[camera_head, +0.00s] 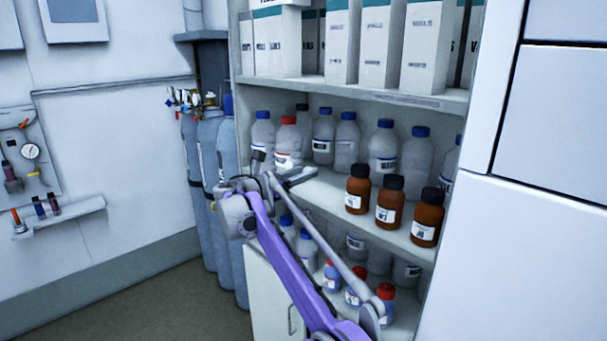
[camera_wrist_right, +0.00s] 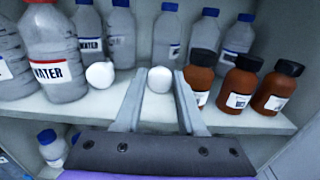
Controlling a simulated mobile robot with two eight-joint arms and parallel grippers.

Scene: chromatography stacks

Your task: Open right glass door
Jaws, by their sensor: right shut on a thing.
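The cabinet (camera_head: 240,110) stands open to sight, its shelves visible; the clear pane of the right glass door cannot be made out, so I cannot tell its angle. In the right wrist view a white round knob (camera_wrist_right: 160,79) sits between the two fingers of my right gripper (camera_wrist_right: 158,85), which is shut on it. A second white knob (camera_wrist_right: 100,75) is just to its left, free. In the head view my right gripper (camera_head: 282,167) is at the middle shelf's left part, and its arm hides part of the lower shelf. My left gripper is not in view.
Brown bottles (camera_head: 389,202) stand on the middle shelf, with white blue-capped bottles (camera_head: 383,148) behind. Boxes (camera_head: 383,42) fill the shelf above. Gas cylinders (camera_head: 212,165) stand left of the cabinet. Floor (camera_head: 150,310) is free at lower left.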

